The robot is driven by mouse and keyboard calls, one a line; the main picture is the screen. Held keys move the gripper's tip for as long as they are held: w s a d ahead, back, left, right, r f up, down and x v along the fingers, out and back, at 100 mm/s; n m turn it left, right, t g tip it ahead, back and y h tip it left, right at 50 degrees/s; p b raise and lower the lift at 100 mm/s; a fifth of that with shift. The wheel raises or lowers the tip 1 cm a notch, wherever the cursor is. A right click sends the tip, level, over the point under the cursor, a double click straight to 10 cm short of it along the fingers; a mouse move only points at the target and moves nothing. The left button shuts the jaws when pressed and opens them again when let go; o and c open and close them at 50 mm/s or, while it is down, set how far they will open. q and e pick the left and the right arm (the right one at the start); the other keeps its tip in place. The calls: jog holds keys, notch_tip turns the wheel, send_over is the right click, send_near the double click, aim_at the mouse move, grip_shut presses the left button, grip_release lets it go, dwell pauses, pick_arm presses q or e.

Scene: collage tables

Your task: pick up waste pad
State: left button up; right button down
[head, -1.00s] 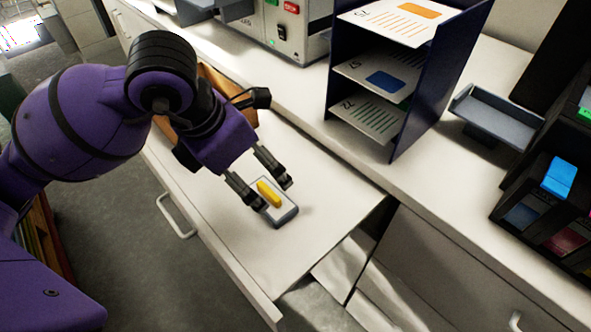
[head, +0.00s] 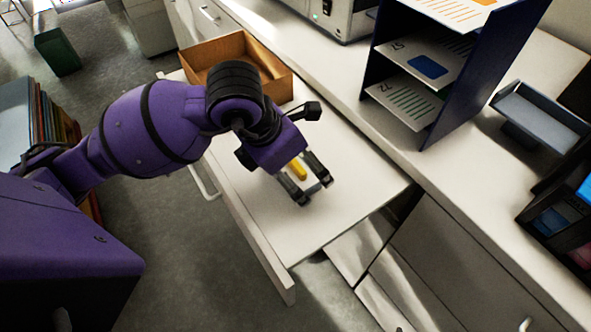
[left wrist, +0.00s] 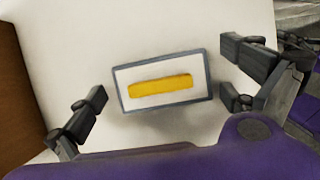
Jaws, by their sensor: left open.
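The waste pad (head: 298,172) is a small grey-rimmed block with a white top and a yellow bar. It lies flat on the white pulled-out shelf (head: 360,195). In the left wrist view the pad (left wrist: 196,73) shows whole, slightly tilted in the picture. My left gripper (head: 313,190) is open above the pad, with one finger on each side of it. In the left wrist view its fingers (left wrist: 166,88) stand apart from the pad's short ends, with nothing held. In the head view the gripper hides part of the pad. My right gripper is out of view.
A wooden box (head: 283,86) stands at the shelf's far end. A dark blue paper rack (head: 470,85), a grey tray (head: 540,115) and a grey machine (head: 350,22) stand on the counter to the right. The shelf near the pad is clear.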

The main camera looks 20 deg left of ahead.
pick_arm(q)
jog(key=c, duration=1.1)
jog(key=shift+r, duration=0.1)
